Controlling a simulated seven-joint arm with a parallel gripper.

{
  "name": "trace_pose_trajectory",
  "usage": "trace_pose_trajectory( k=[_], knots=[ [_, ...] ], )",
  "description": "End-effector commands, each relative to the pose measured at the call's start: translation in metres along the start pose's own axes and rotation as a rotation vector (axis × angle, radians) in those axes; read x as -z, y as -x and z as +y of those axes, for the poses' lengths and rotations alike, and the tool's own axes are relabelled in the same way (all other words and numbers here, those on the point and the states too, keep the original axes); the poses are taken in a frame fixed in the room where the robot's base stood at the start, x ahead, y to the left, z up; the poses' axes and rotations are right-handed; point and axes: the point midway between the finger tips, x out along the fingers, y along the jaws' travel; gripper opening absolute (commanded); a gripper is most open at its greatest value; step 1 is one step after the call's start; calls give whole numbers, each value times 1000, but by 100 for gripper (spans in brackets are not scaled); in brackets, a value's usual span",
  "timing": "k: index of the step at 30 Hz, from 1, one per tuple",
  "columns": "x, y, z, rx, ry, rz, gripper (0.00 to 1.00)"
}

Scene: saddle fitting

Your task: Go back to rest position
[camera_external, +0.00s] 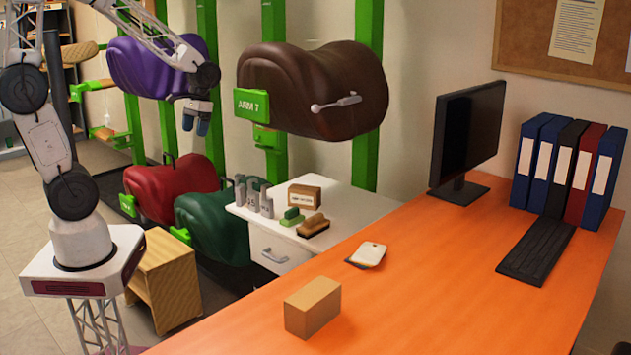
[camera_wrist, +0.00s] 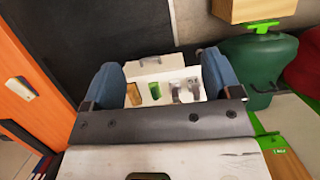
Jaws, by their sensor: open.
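My gripper (camera_external: 196,122) hangs in the air in the external view, in front of the purple saddle form (camera_external: 158,66) and left of the brown one (camera_external: 312,88). Its two blue fingertips point down. In the wrist view my gripper (camera_wrist: 165,85) shows its blue fingers wide apart, with nothing between them. The white cabinet top with small tools lies below and beyond the fingers, apart from them. My arm arches up from its base at the left, and its upper part runs out of the top of the external view.
Red (camera_external: 172,188) and green (camera_external: 215,222) saddle forms sit low beside the white cabinet (camera_external: 290,245), which carries tools and brushes. An orange desk (camera_external: 430,270) holds a cardboard box (camera_external: 312,306), monitor (camera_external: 467,140), keyboard and binders. Green posts stand behind the forms.

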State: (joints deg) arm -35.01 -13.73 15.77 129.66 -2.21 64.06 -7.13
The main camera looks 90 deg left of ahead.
Motion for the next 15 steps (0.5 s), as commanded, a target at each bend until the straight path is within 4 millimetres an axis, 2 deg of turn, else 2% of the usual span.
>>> trace_pose_trajectory(
  k=[3, 15],
  knots=[
    [-21, 9, 18, 26, -76, 49, 84],
    [-82, 27, 72, 48, -294, 190, 84]
  ],
)
